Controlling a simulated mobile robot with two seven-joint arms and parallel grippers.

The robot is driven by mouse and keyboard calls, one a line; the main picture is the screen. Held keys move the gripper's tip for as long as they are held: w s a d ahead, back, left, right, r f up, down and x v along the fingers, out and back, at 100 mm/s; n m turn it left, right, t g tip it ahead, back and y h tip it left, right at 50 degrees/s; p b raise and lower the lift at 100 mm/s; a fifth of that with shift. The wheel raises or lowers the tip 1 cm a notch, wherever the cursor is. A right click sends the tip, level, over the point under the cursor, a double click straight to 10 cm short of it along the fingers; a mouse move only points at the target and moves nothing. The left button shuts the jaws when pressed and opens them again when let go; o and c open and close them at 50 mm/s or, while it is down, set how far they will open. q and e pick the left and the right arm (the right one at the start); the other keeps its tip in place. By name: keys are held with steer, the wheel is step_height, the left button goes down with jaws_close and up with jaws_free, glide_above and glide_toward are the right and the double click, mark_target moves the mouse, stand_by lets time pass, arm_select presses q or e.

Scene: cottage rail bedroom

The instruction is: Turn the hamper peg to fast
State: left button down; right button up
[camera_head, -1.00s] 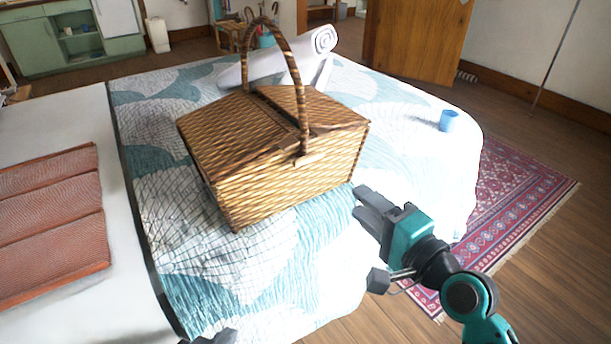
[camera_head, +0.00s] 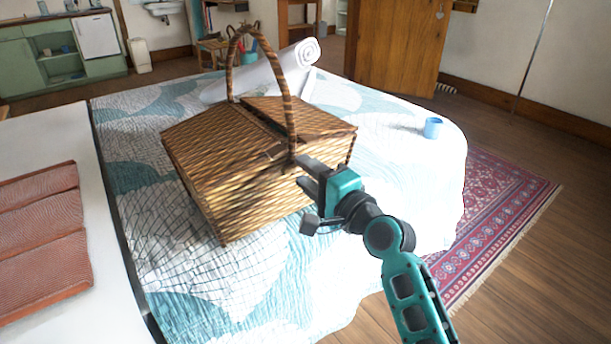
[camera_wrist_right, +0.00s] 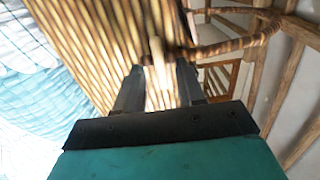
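The wicker hamper (camera_head: 250,190) stands on the bed, its lid flaps down and its hoop handle (camera_head: 288,105) upright. The pale wooden peg (camera_wrist_right: 157,52) shows on the hamper's side in the right wrist view, close to the handle's foot. In the head view my right gripper mostly hides it. My right gripper (camera_head: 305,174) is at the hamper's front side, by the handle's foot. In the right wrist view its two fingers (camera_wrist_right: 158,82) are apart, with the peg's lower end between or just beyond their tips; contact cannot be told. My left gripper is out of view.
The quilted bed (camera_head: 400,170) surrounds the hamper. A white rolled bundle (camera_head: 285,65) lies behind it and a blue cup (camera_head: 432,127) stands to the right. Folded red cloth (camera_head: 40,240) lies at left. A patterned rug (camera_head: 500,210) covers floor at right.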

steer(key=shift+w+a, duration=0.3)
steer(key=shift+w, duration=0.1)
jaws_close()
